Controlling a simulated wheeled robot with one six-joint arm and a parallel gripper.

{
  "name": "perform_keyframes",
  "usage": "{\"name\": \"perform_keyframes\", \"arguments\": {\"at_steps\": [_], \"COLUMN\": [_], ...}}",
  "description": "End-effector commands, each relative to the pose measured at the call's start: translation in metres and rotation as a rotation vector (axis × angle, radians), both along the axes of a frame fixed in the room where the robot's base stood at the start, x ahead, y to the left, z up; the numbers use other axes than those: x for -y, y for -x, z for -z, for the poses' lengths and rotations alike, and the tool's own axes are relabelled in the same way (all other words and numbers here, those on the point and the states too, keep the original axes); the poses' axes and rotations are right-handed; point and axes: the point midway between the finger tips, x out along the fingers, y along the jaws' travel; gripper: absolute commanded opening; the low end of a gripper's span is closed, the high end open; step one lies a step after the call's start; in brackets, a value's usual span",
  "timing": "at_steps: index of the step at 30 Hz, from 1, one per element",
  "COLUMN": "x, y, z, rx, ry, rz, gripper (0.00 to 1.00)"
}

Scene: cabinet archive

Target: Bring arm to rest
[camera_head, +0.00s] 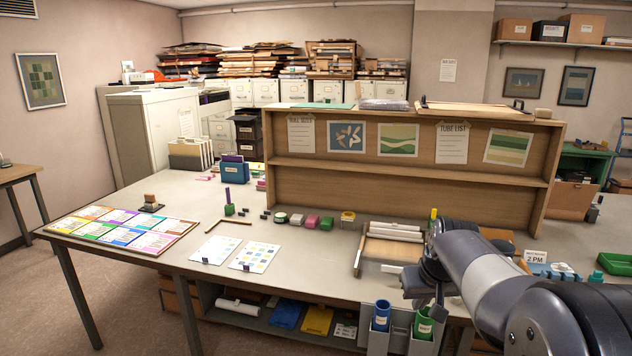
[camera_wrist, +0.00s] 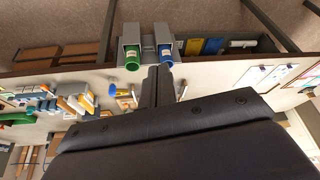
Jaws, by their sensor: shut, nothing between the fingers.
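My arm (camera_head: 480,270) reaches in from the lower right of the head view, over the front edge of the table. My gripper (camera_head: 425,296) hangs at its end, close to the table edge and above the blue and green tubes. In the wrist view my gripper (camera_wrist: 159,72) shows as two dark fingers side by side, shut, with nothing held. The wrist view is turned upside down. The green tube (camera_wrist: 133,60) and blue tube (camera_wrist: 165,54) stand in grey holders beyond the fingertips.
The table (camera_head: 200,285) carries a colored chart board (camera_head: 125,229), two paper sheets (camera_head: 254,255) and a wooden tray (camera_head: 388,246) near my arm. A wooden shelf unit (camera_head: 410,185) stands behind. The blue tube (camera_head: 381,315) and green tube (camera_head: 424,323) stand at the table front.

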Motion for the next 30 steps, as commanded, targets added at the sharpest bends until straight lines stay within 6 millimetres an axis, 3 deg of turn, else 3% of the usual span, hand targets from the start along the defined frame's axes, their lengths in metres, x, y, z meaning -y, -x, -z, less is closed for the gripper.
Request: {"name": "perform_keyframes", "arguments": {"at_steps": [18, 24, 30], "x": [-0.037, -0.042, -0.044], "y": [0.093, 0.113, 0.119], "z": [-0.014, -0.013, -0.013], "rx": [-0.018, -0.022, -0.024], "ry": [0.003, 0.005, 0.005], "rz": [-0.003, -0.003, -0.002], "gripper": [0.00, 0.00, 0.00]}}
